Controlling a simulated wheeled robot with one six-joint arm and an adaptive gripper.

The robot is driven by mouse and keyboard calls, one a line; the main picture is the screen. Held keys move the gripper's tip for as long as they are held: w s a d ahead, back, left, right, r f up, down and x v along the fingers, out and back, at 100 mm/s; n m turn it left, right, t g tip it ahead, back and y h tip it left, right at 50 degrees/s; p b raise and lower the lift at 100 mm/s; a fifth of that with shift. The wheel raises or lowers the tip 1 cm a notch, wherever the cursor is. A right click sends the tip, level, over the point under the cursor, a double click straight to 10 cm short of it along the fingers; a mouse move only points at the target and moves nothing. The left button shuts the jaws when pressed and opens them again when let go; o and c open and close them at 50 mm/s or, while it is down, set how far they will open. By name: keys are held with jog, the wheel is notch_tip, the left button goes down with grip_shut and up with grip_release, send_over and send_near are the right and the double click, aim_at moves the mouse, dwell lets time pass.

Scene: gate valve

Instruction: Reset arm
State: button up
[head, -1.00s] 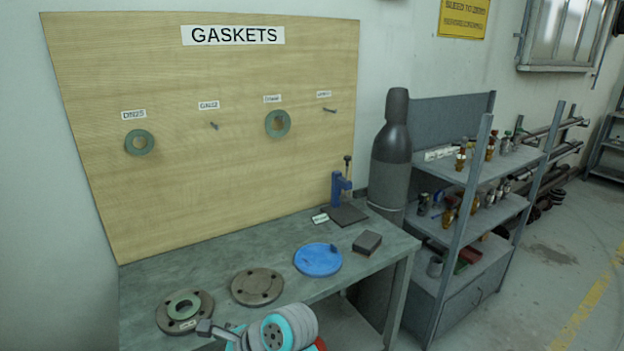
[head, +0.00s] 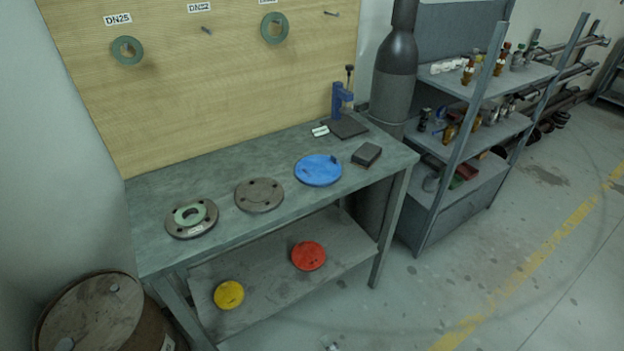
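My gripper and arm are not clearly in view in the head view now. A small pale piece at the bottom edge is too cut off to identify. The grey workbench (head: 235,228) stands in front of a wooden gasket board (head: 220,90). On the bench lie a flange with a green gasket on it (head: 191,217), a plain brown flange (head: 259,195) and a blue disc (head: 318,170). Two green gaskets hang on the board, one at the left (head: 127,50) and one at the middle (head: 274,27).
The lower bench shelf holds a yellow disc (head: 229,295) and a red disc (head: 308,256). A rusty barrel (head: 95,318) stands at lower left. A gas cylinder (head: 392,80) and shelving rack (head: 455,205) stand at right. The floor (head: 420,300) at lower right is open.

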jog(key=s+d+r+n+t+h, duration=0.3)
jog(key=s+d+n, duration=0.2)
jog(key=s+d, duration=0.7)
jog(key=s+d+r+n+t+h, duration=0.1)
jog(key=s+r+n+t+h, duration=0.1)
jog(key=s+r+n, duration=0.4)
jog(key=shift+s+d+r+n, duration=0.4)
jog(key=shift+s+r, duration=2.45)
jog(key=shift+s, duration=1.2)
